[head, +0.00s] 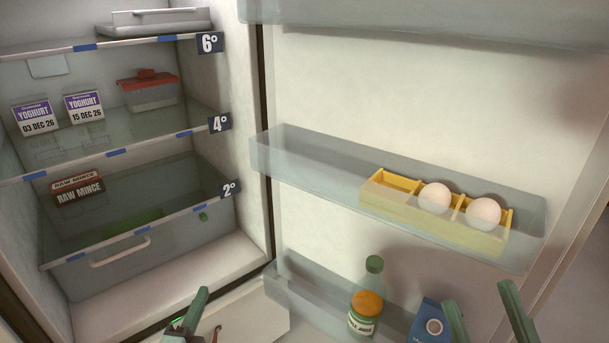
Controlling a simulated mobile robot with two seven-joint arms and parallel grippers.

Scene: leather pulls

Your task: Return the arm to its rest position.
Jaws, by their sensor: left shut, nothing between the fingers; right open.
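My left gripper (201,296) is at the bottom edge of the head view, left of the middle. Its green fingers are shut with nothing seen between them, in front of a pale panel (250,318) below the fridge compartment. A small brown curved piece (216,333) shows just right of it, partly cut off by the frame. My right gripper (479,296) is at the bottom right, its two green fingers spread apart and empty, in front of the lower door shelf. Most of both arms is out of view.
The open fridge door carries a shelf (330,160) with a yellow egg holder (430,220) and two eggs. Below are a green bottle (374,275), an orange-lidded jar (366,305) and a blue carton (428,322). Fridge shelves and a clear drawer (150,250) stand left.

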